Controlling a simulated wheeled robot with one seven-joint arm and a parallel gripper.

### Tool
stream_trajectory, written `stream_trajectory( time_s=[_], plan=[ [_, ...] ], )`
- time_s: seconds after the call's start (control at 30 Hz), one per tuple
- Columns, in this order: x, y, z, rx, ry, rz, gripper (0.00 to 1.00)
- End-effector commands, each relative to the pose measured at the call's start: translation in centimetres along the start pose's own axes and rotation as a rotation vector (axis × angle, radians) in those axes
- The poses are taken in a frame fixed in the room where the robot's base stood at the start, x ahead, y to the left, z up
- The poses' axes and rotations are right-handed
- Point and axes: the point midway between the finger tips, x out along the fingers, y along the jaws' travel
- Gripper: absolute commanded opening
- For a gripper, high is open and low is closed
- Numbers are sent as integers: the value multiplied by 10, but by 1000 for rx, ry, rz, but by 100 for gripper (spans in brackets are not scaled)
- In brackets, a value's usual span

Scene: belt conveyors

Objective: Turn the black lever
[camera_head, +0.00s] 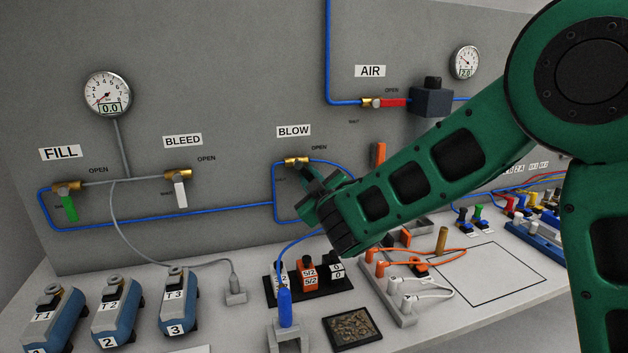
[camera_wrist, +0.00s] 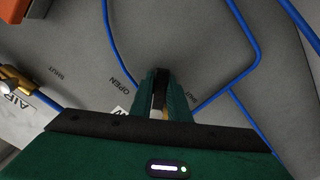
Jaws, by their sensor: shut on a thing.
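The BLOW valve's brass body (camera_head: 296,162) is on the grey wall panel in the head view. My gripper (camera_head: 316,186) is right below and to the right of it. In the wrist view my gripper (camera_wrist: 160,88) has its two green fingers close together, with a dark strip, the black lever (camera_wrist: 159,98), between them. My gripper is shut on this lever. The lever is mostly hidden by the fingers, so its exact angle is hard to tell. The OPEN and SHUT marks show on either side of the fingers in the wrist view.
Blue tubing (camera_head: 160,222) runs along the panel around the valve. FILL has a green lever (camera_head: 69,207), BLEED a white lever (camera_head: 181,193), AIR a red lever (camera_head: 393,103). The bench below holds the T1 to T3 units, orange blocks and a black tray (camera_head: 327,322).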

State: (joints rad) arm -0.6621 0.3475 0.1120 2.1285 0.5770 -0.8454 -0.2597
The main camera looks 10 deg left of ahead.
Motion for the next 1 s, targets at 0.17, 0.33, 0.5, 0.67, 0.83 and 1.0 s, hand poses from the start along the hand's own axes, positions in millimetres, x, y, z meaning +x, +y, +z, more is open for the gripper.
stream_trajectory(
  time_s=[0.17, 0.33, 0.5, 0.67, 0.83, 1.0],
  plan=[
    [-1, -2, -2, 0, 3, -3, 0],
    [-2, -2, -2, 1, 3, -4, 27],
    [-1, -3, -2, 1, 3, -5, 34],
    [-2, -4, -2, 1, 3, -5, 34],
    [-14, -5, -4, 1, 5, -7, 34],
    [-45, -4, -3, 0, 4, -8, 34]
  ],
)
